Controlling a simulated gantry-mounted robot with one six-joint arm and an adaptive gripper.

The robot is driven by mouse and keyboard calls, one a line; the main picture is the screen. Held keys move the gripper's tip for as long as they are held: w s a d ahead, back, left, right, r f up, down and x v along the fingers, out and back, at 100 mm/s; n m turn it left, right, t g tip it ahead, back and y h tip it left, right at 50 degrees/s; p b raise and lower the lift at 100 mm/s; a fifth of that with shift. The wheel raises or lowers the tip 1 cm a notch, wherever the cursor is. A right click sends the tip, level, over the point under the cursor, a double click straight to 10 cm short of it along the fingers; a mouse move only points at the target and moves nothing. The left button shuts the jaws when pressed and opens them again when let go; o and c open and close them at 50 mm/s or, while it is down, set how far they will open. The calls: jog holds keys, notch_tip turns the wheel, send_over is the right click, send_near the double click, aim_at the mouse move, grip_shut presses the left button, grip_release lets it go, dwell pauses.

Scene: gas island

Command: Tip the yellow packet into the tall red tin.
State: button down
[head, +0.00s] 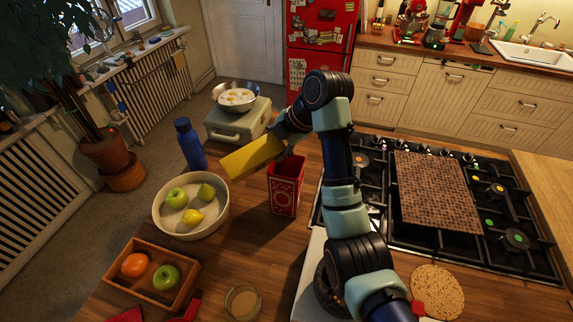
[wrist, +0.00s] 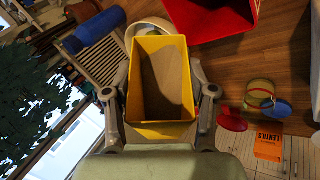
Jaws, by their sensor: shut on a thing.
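The yellow packet (head: 250,158) is held tilted in my gripper (head: 284,153), up and to the left of the tall red tin (head: 285,196) in the head view. In the wrist view the packet (wrist: 160,131) is an open-ended box between the two fingers of my gripper (wrist: 161,100). A brownish inside shows; I cannot tell how much it holds. The red tin stands upright on the wooden counter with its dark open mouth up. Part of the tin (wrist: 212,22) shows at the top of the wrist view, apart from the packet.
A cream bowl (head: 158,222) with fruit and a blue bottle (head: 189,145) stand left of the tin. A wooden fruit box (head: 118,277) and a glass (head: 242,302) are nearer. The gas hob (head: 505,212) is on the right. Bare counter lies in front of the tin.

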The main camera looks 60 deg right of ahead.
jog(key=shift+s+d+r+m+t+y+p, duration=0.1)
jog(key=shift+s+d+m+t+y+p, duration=0.1)
jog(key=shift+d+t+y+p, duration=0.4)
jog(key=shift+s+a+r+m+t+y+p, duration=0.15)
jog(key=shift+y+p, duration=0.25)
jog(key=shift+p, duration=0.5)
dwell(1.8)
jog(key=shift+s+d+f+m+t+y, duration=0.1)
jog(key=shift+s+d+m+t+y, duration=0.15)
jog(key=shift+d+t+y, duration=0.2)
jog(key=shift+s+d+m+t+y, duration=0.1)
jog(key=shift+d+m+t+y, duration=0.15)
jog(key=shift+y, duration=0.3)
dwell(3.7)
